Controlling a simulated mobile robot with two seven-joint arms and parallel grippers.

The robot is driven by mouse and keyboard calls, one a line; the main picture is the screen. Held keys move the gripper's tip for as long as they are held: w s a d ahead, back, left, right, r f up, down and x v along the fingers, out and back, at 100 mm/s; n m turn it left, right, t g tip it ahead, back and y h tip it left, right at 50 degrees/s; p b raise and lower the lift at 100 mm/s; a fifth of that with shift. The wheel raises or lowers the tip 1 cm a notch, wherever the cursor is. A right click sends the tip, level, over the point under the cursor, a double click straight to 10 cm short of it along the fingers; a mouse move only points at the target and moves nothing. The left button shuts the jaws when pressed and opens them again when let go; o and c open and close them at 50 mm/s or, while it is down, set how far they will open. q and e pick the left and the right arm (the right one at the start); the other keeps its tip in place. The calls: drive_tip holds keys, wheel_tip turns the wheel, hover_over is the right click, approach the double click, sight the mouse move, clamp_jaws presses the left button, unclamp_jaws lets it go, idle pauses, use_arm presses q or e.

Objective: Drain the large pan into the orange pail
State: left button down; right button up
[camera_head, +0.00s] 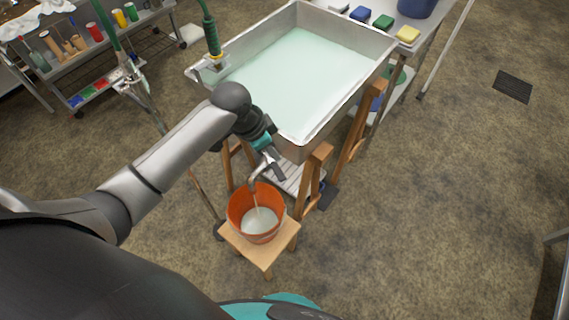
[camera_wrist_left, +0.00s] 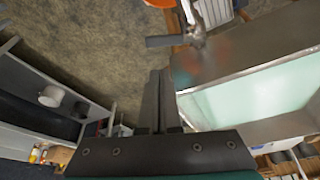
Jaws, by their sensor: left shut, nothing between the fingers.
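The large pan (camera_head: 300,70), a metal rectangular pan on a wooden frame, holds pale green-white liquid; it also shows in the wrist view (camera_wrist_left: 220,60). A metal tap (camera_head: 254,182) sticks out at its near end, and a thin pale stream falls from its spout into the orange pail (camera_head: 235,212). Pale liquid lies in the pail. In the wrist view the tap (camera_wrist_left: 196,36) has a dark lever (camera_wrist_left: 165,40) pointing left. My left gripper (camera_head: 276,170) is shut and empty close to the tap; its fingers (camera_wrist_left: 155,80) partly overlap the tap in the head view. My right gripper is out of view.
The pail stands on a small wooden stool (camera_head: 267,254). A green hose (camera_head: 210,30) hangs at the pan's left corner. A side table with colored sponges (camera_head: 383,21) stands behind right, a cluttered cart (camera_head: 90,50) behind left. Floor at the right is clear.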

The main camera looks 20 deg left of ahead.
sight(275, 166)
use_arm(q)
drive_tip(key=b+x, duration=0.3)
drive_tip(key=x, duration=0.7)
drive_tip(key=shift+w, duration=0.15)
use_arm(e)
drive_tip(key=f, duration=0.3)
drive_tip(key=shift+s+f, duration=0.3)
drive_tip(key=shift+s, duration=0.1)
use_arm(q)
drive_tip(key=shift+a, duration=0.2)
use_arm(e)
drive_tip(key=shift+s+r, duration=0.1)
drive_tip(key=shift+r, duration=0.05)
